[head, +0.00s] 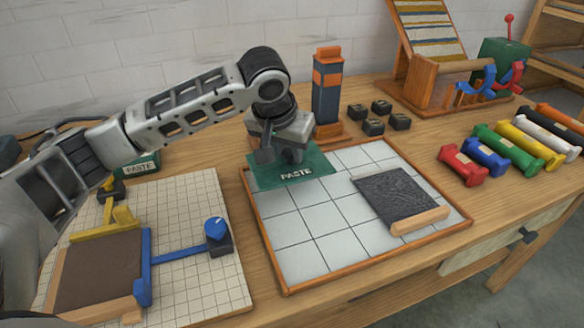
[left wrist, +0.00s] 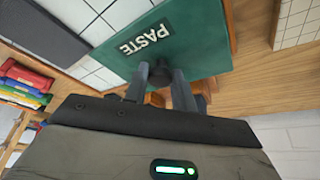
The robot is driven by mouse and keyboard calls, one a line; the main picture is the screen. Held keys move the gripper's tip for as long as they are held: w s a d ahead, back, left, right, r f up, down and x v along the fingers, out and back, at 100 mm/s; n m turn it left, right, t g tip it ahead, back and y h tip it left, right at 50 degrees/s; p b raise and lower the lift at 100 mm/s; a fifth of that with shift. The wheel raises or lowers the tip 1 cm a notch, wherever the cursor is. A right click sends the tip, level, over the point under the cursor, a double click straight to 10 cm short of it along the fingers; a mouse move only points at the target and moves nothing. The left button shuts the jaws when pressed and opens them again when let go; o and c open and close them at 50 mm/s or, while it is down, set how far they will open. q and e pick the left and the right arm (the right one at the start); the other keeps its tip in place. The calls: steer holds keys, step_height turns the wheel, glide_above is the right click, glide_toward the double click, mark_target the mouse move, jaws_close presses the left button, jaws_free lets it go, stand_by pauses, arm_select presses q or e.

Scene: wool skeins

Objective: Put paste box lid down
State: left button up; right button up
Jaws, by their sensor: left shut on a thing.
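The green paste box lid (head: 315,166), with a white PASTE label, hangs from my left gripper (head: 287,158) over the back left corner of the white tiled board (head: 300,235). In the left wrist view the fingers (left wrist: 163,85) are shut on the dark knob of the lid (left wrist: 205,35). The lid looks about level; any gap beneath it is hard to judge. A green box labelled PASTE (head: 142,165) stands at the left behind my arm, partly hidden. My right gripper is not in view.
A brown slab in a blue-and-yellow fixture (head: 98,270) lies on the gridded board at left. A dark textured pad (head: 395,198) lies on the tiled board. An orange-and-navy tower (head: 327,85), small black blocks (head: 375,127) and coloured skeins (head: 485,155) stand around it.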

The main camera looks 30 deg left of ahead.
mark_target(290, 161)
arm_select(q)
steer(key=shift+w+f, duration=0.65)
steer(key=shift+f, duration=0.1)
steer(key=shift+w+f, duration=0.35)
steer(key=shift+f, duration=0.2)
step_height(290, 161, down, 3)
steer(key=shift+r+b, duration=0.1)
steer(key=shift+b, duration=0.2)
steer(key=o, duration=1)
